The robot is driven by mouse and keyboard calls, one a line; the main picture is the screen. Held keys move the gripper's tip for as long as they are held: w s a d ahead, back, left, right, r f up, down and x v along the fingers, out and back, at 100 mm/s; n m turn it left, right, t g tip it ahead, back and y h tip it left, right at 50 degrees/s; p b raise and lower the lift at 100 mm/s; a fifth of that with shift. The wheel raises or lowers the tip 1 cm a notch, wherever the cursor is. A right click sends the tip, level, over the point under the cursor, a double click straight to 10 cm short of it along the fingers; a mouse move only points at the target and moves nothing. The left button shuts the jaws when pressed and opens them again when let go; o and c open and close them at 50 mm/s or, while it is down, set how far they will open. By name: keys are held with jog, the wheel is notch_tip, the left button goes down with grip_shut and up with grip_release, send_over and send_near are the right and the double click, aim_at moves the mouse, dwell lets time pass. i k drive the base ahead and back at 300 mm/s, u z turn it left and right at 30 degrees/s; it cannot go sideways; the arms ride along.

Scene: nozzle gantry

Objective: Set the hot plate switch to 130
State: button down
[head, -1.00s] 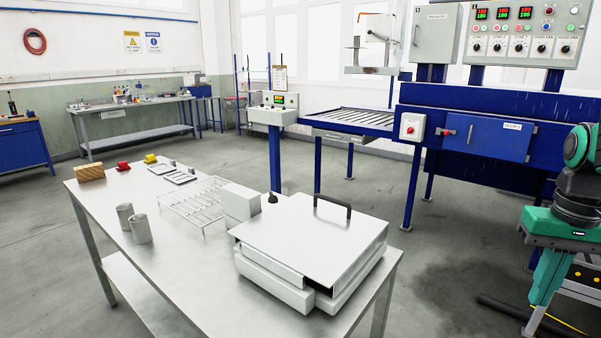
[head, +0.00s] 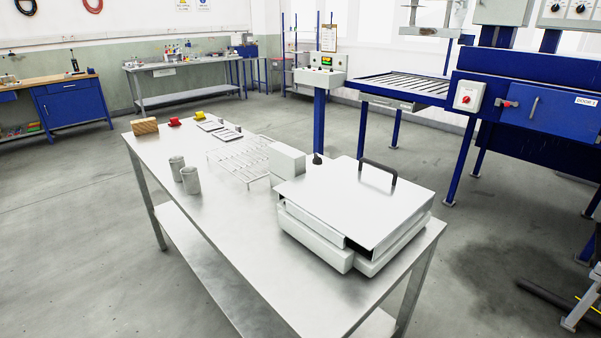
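A white boxy appliance with a flat lid and a dark handle, which looks like the hot plate (head: 352,205), sits at the near right end of the steel table (head: 235,255). Its lid lies over a lower body with a dark gap at the front corner. A small black knob (head: 318,159) stands up behind its back left corner. A white box (head: 287,160) stands beside it on the left. No dial, marking or 130 can be read on the appliance from here. My gripper is not in view.
A wire rack (head: 240,157), two grey metal cups (head: 191,180), a wooden block (head: 145,126), red and yellow pieces and small trays stand on the table. A blue conveyor machine (head: 540,108) with a red switch stands behind. Floor left of the table is clear.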

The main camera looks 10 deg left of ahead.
aim_at(317, 160)
jog(key=u, duration=0.85)
jog(key=i, duration=0.35)
jog(key=u, duration=0.2)
